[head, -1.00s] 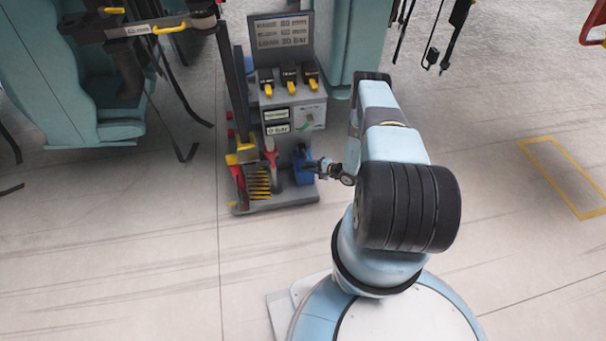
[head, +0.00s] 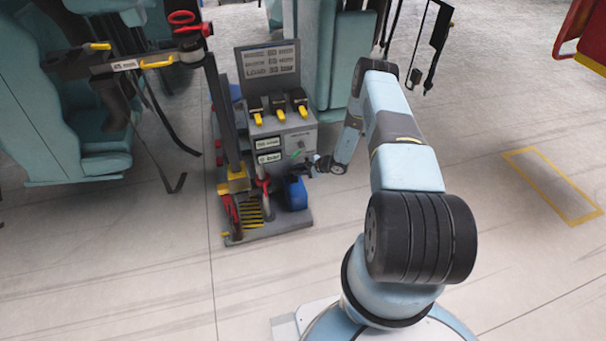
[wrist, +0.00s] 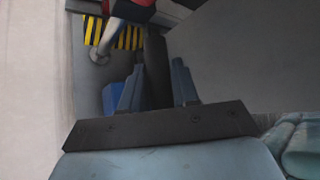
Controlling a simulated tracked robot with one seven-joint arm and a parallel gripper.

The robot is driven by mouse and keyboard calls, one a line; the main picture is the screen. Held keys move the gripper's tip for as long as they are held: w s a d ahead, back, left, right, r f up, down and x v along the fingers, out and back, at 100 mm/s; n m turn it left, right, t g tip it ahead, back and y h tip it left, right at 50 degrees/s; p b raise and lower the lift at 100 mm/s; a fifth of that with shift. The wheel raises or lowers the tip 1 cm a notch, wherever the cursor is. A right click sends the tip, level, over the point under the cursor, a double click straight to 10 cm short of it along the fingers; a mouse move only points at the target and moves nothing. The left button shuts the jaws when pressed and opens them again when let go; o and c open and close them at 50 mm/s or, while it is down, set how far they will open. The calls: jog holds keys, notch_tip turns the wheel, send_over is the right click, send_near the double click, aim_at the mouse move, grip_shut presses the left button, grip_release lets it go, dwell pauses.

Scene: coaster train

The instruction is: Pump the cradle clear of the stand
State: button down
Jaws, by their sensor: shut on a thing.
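The cradle (head: 125,64), a dark beam with yellow handles and a "mm" label, is at upper left, beside the top of a dark post (head: 221,110) on the grey pump unit (head: 285,135). My gripper (head: 316,166) is at the unit's right side, above a blue container (head: 293,194). In the wrist view, the two blue fingers of my gripper (wrist: 157,90) are shut on a dark bar (wrist: 156,62), seemingly the pump handle. Its far end is hidden. I cannot tell whether the cradle touches the stand.
A sign board (head: 268,65) and three yellow-tipped levers (head: 278,108) top the unit. Two small readouts (head: 269,151) are on its front. Teal train seats (head: 65,110) are at left, with straps hanging near the cradle. The floor at right is clear around a yellow outline (head: 550,185).

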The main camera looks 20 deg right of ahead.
jog(key=shift+w+r, duration=0.15)
jog(key=shift+w, duration=0.1)
jog(key=c, duration=0.9)
grip_release()
jog(key=shift+s, duration=0.1)
jog(key=shift+c, duration=0.2)
jog(key=v, duration=1.3)
jog(key=shift+s+d, duration=0.2)
jog(key=shift+d, duration=0.1)
jog(key=shift+r, duration=0.1)
